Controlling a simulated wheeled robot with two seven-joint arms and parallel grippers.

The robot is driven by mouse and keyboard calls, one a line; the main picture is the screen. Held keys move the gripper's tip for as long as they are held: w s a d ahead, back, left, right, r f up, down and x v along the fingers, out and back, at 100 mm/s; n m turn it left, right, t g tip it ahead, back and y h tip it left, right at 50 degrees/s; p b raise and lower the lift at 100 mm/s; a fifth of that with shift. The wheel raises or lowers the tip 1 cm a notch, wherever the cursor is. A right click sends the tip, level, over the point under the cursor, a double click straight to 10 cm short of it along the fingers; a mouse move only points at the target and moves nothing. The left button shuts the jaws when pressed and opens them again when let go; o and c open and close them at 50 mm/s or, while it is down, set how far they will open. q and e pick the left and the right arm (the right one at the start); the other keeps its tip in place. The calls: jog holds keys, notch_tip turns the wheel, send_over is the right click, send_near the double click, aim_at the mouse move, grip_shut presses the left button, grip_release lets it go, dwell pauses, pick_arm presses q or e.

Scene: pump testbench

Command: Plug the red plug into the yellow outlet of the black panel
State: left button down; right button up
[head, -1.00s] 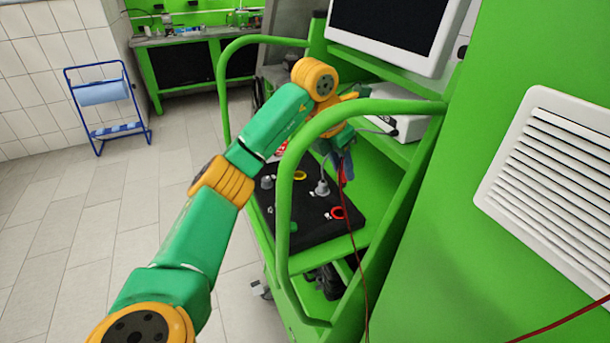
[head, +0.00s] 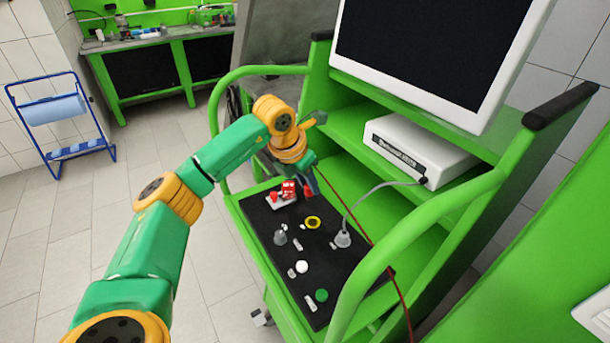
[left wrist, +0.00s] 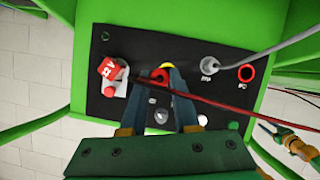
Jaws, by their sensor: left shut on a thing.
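The black panel (head: 263,213) lies on the green cart. Its yellow outlet (head: 313,222) is a yellow ring near the middle. My left gripper (head: 312,184) is shut on the red plug (head: 308,191), above the far part of the panel. In the left wrist view the red plug (left wrist: 159,76) sits between the fingertips, and the yellow outlet (left wrist: 167,67) is partly hidden behind it. The plug looks apart from the outlet in the head view. A dark red cable (left wrist: 235,104) runs from it. What seems to be my right gripper (left wrist: 270,132) shows at the lower right; its jaws are unclear.
A red switch block (head: 289,189) stands at the panel's far edge. A grey plug (head: 343,239) with a grey cable stands right of the yellow outlet, another grey part (head: 280,237) left of it. A red outlet (left wrist: 246,73) is free. The cart's rail (head: 400,245) rises in front.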

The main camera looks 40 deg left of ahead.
pick_arm(q)
jog(key=f+b, duration=0.3)
jog(key=f, duration=0.1)
jog(key=d+f+b, duration=0.1)
jog(key=f+b, duration=0.1)
jog(key=shift+f+b, duration=0.3)
jog(key=shift+f, duration=0.3)
jog(key=shift+d+b, duration=0.1)
jog(key=shift+b, duration=0.2)
jog(key=shift+d+r, duration=0.1)
jog(key=shift+d, duration=0.05)
pick_arm(e)
notch_tip(320, 180, down, 7)
jog(key=d, duration=0.1)
jog(key=shift+r, duration=0.15)
jog(key=shift+d+r, duration=0.1)
jog(key=shift+d, duration=0.15)
jog(key=shift+r, duration=0.1)
